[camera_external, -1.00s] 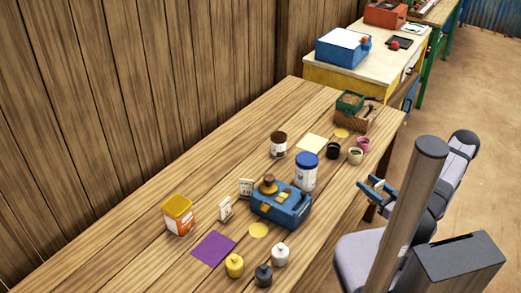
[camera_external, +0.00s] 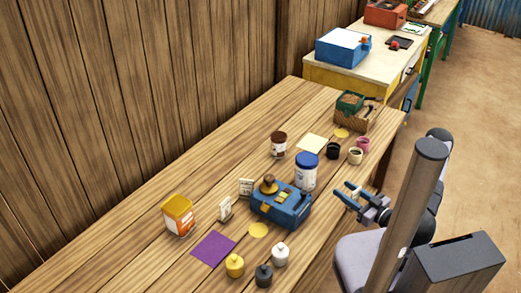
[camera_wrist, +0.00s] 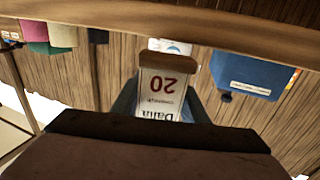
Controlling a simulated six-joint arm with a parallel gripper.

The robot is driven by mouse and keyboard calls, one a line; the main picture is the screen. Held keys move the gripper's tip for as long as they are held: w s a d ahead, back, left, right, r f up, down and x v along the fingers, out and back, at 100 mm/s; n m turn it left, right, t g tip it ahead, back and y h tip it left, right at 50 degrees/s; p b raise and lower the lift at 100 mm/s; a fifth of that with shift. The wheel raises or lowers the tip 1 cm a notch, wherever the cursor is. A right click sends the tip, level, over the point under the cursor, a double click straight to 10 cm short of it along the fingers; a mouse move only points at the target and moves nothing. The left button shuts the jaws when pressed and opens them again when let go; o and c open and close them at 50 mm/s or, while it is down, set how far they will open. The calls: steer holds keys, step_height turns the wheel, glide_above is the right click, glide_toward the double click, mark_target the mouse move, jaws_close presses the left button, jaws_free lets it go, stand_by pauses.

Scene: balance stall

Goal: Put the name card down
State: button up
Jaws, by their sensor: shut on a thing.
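The name card (camera_wrist: 163,88) shows in the wrist view, upside down, with "20" in red, a name that seems to read "Dana", and a brown strip along its upper edge in the picture. My gripper (camera_wrist: 160,110) is shut on it, with blue fingers on both sides. In the external view my gripper (camera_external: 345,194) is near the bench's right edge, right of the blue balance (camera_external: 281,207). The held card cannot be made out there. Two small white cards, one (camera_external: 225,208) and another (camera_external: 246,187), stand left of the balance.
On the bench (camera_external: 130,258) are a blue-lidded tub (camera_external: 306,174), an orange-lidded jar (camera_external: 178,215), a purple sheet (camera_external: 213,249) and a yellow disc (camera_external: 258,230). Several small cups, one black (camera_external: 333,151), stand behind. Bare wood lies between the balance and my gripper.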

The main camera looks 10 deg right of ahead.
steer(key=shift+w+a+f+y+b, duration=0.1)
steer(key=shift+w+a+y+b, duration=0.2)
steer(key=shift+a, duration=0.1)
steer(key=w+r+b, duration=0.1)
steer(key=w+a+n+g+y, duration=0.1)
steer(key=w+a+r+n+b, duration=0.1)
steer(key=shift+w+r+g+y+b, duration=0.25)
steer(key=shift+r+g+y+b, duration=0.05)
steer(key=shift+y, duration=0.1)
steer(key=w+d+r+b, duration=0.1)
steer(key=w+r, duration=0.2)
steer(key=w, duration=0.4)
steer(key=w+d+r+b, duration=0.1)
steer(key=w+d+r, duration=0.1)
steer(key=w, duration=0.5)
steer(key=shift+w+r, duration=0.25)
steer(key=shift+r, duration=0.5)
steer(key=shift+d, duration=0.1)
steer(key=shift+f+p, duration=0.6)
steer(key=shift+f, duration=4.2)
